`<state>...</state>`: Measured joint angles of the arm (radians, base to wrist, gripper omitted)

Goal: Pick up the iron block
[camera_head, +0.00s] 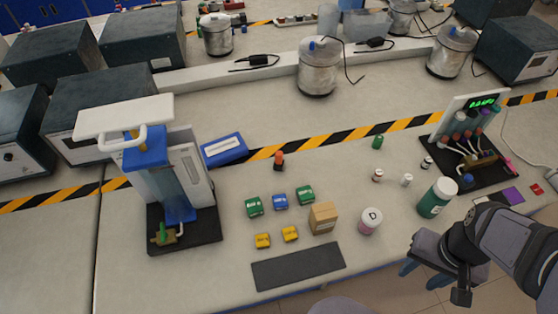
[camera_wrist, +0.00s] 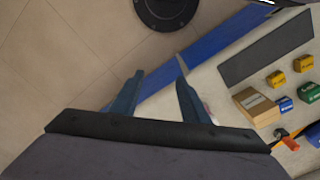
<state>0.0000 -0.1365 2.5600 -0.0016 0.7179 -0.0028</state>
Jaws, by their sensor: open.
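Several small labelled blocks stand on the bench. Two are green (camera_head: 254,207) (camera_head: 305,195), one is blue (camera_head: 280,201) and two are yellow (camera_head: 263,241) (camera_head: 290,234). A larger tan block (camera_head: 323,218) stands to their right. The labels are too small to read, so I cannot tell which block is iron. The wrist view shows the tan block (camera_wrist: 257,106), yellow blocks (camera_wrist: 275,78), the blue block (camera_wrist: 284,104) and a green block (camera_wrist: 310,92) at right. My gripper (camera_wrist: 160,66) is open and empty, beyond the bench's front edge, well right of the blocks in the head view.
A dark mat (camera_head: 298,266) lies in front of the blocks. A jar marked D (camera_head: 370,221) and a green-labelled bottle (camera_head: 437,197) stand between the blocks and my gripper. A blue-and-white apparatus (camera_head: 165,170) stands left. A tube rack (camera_head: 475,140) stands right.

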